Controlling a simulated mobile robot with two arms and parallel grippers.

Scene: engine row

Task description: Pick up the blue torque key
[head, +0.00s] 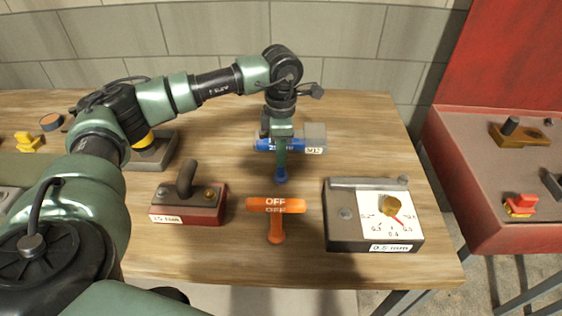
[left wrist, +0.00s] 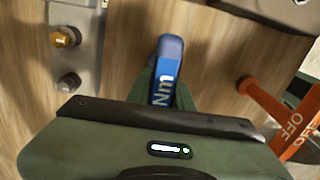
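The blue torque key (head: 266,145) is at the back middle of the wooden table in the head view, its lower end (head: 281,178) pointing to the front. My left gripper (head: 281,160) points straight down onto it and hides its middle. In the left wrist view the blue bar (left wrist: 163,90), marked "Nm", lies between the two green fingers (left wrist: 166,92), with no gap visible at either side. The gripper looks shut on it. I cannot tell whether the key is clear of the table. My right gripper is not in view.
An orange "OFF" key (head: 275,206) is just in front. A red block with a hook (head: 188,205) is left of it, and a gauge box (head: 345,232) right. A grey block (head: 315,132) touches or nearly touches the blue key. A red cabinet (head: 490,225) stands beyond the right edge.

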